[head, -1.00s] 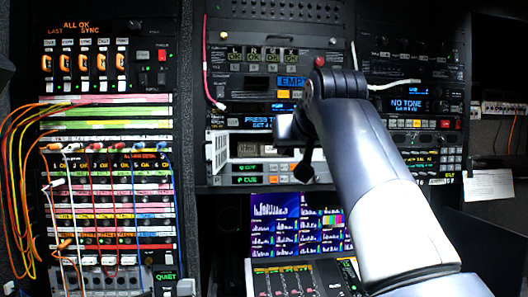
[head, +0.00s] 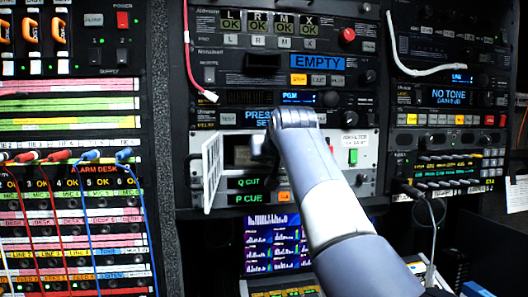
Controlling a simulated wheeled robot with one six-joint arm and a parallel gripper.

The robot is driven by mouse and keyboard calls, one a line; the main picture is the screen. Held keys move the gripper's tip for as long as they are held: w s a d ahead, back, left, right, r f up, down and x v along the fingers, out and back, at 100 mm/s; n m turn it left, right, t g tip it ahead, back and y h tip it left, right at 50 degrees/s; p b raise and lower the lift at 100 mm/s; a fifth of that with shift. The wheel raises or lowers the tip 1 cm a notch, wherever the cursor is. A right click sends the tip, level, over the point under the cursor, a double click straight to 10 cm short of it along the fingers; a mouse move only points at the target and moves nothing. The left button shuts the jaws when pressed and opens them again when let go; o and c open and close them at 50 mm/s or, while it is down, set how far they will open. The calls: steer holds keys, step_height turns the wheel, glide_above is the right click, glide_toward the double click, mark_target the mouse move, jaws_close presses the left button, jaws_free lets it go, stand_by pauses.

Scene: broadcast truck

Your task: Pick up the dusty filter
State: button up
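A silver rack unit (head: 368,137) with a partly covered label sits in the middle rack, behind my arm. A white slatted door (head: 213,166) stands swung open at its left side. Just right of the door is a dark opening with a dull grey-brown panel (head: 242,156), which may be the dusty filter; I cannot tell for sure. My gripper (head: 262,158) is in front of the opening, at its right part, and hides some of it. The fingers are dark and mostly hidden by my wrist, so I cannot see whether they are open or touching anything.
A patch bay (head: 70,225) with several coloured cables is at the left. A white cable (head: 430,71) and a pinkish-red cable (head: 188,60) hang from the racks. A screen (head: 270,245) with a control desk below it is under the opening.

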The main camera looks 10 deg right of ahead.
jaws_close()
steer(key=shift+r, duration=0.2)
stand_by(0.6)
